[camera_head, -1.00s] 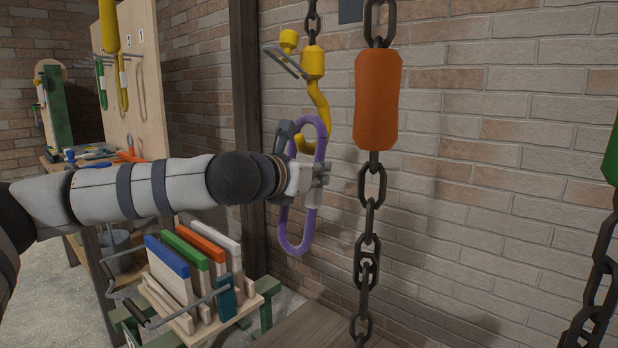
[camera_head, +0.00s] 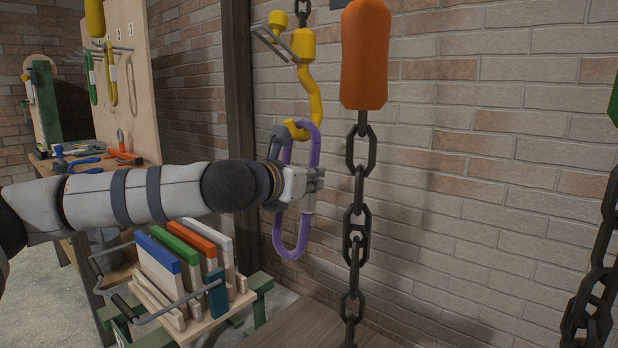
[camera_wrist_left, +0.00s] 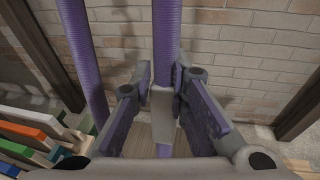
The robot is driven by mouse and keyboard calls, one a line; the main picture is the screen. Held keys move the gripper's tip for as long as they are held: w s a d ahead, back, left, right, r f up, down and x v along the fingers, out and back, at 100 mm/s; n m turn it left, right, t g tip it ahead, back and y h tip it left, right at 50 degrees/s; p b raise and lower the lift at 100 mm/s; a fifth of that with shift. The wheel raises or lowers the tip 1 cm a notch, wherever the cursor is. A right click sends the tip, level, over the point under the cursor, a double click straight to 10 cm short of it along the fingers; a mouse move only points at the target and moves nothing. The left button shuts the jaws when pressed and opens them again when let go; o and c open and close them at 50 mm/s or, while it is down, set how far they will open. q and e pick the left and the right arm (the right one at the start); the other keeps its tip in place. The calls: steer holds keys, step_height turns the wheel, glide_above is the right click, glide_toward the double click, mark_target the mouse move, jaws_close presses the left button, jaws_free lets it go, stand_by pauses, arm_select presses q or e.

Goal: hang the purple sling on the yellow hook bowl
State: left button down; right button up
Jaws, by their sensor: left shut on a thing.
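The purple sling (camera_head: 315,146) is a long upright loop in the head view. My left gripper (camera_head: 312,182) is shut on one strand of it at about mid-height; the wrist view shows the sling (camera_wrist_left: 166,40) between the fingers (camera_wrist_left: 163,108). The yellow hook (camera_head: 315,100) hangs above, and its curved bowl shows inside the top of the loop. The top of the sling is just above the bowl, close to it. I cannot tell whether they touch. Part of the loop is hidden behind my gripper. My right gripper is not in view.
An orange block (camera_head: 365,55) on a dark chain (camera_head: 357,225) hangs just right of my gripper. Another chain (camera_head: 597,290) hangs at the far right. A wooden rack (camera_head: 235,303) with coloured boards stands below my arm. A brick wall (camera_head: 470,170) is behind.

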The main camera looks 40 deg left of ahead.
arm_select(q)
steer(key=c, duration=1.5)
jaws_free()
